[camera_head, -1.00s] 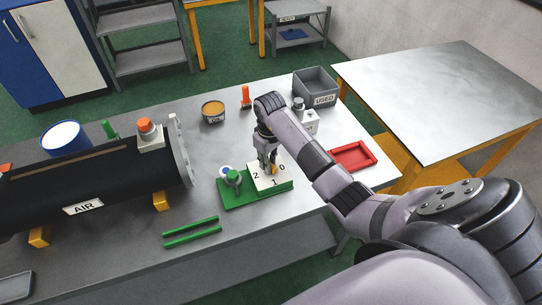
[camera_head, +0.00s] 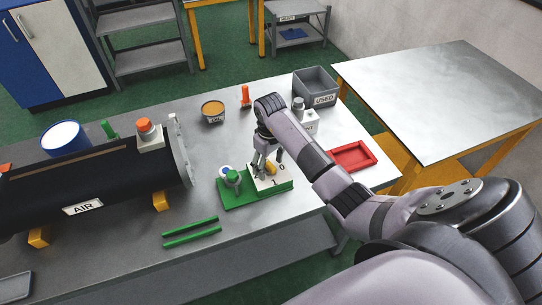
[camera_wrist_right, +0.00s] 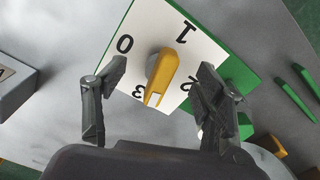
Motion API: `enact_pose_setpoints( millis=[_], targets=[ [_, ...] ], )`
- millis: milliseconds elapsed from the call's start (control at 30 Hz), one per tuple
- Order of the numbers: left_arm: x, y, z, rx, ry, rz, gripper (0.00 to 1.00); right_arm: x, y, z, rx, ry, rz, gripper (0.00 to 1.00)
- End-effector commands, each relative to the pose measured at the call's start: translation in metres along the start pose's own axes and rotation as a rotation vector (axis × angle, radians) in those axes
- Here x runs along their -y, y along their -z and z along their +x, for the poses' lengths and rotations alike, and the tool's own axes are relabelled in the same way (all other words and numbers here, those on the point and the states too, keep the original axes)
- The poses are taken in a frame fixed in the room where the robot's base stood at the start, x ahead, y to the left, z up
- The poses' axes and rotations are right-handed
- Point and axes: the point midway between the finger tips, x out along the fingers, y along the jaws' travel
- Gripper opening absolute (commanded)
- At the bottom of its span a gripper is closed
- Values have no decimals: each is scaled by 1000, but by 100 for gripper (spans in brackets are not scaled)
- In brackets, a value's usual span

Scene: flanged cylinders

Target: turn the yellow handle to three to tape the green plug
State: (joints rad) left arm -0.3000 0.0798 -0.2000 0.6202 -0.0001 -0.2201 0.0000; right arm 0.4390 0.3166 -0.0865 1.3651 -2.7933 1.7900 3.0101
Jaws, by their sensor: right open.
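The yellow handle (camera_wrist_right: 161,72) sits on a white dial plate (camera_wrist_right: 150,22) marked 0, 1, 2 and 3. Its white-marked end lies close beside the 3, on the side toward the 2. The handle also shows in the head view (camera_head: 271,168). My right gripper (camera_wrist_right: 160,95) is open, its fingers apart on either side of the handle and not touching it. A green-topped round piece (camera_head: 232,176) stands on the green base beside the dial. Another green plug-like piece (camera_head: 109,129) stands behind the black tank. My left gripper is not in view.
The black AIR tank (camera_head: 95,180) fills the table's left. Two green rods (camera_head: 190,232) lie in front. A red tray (camera_head: 352,157), a grey USED bin (camera_head: 315,88) and an orange-filled tub (camera_head: 213,112) stand on the table around my right arm.

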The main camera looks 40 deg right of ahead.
Motion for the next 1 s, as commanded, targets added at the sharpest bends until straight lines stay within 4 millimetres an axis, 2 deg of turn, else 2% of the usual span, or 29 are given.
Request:
enact_pose_setpoints(
  millis=[367,767,1000],
  targets=[
    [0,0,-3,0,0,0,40,-1,1,-4,-4,-1,0,67],
    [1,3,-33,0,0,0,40,-1,1,-36,-5,-1,0,67],
    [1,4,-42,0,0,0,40,-1,2,-53,-6,-1,0,67]
  ],
)
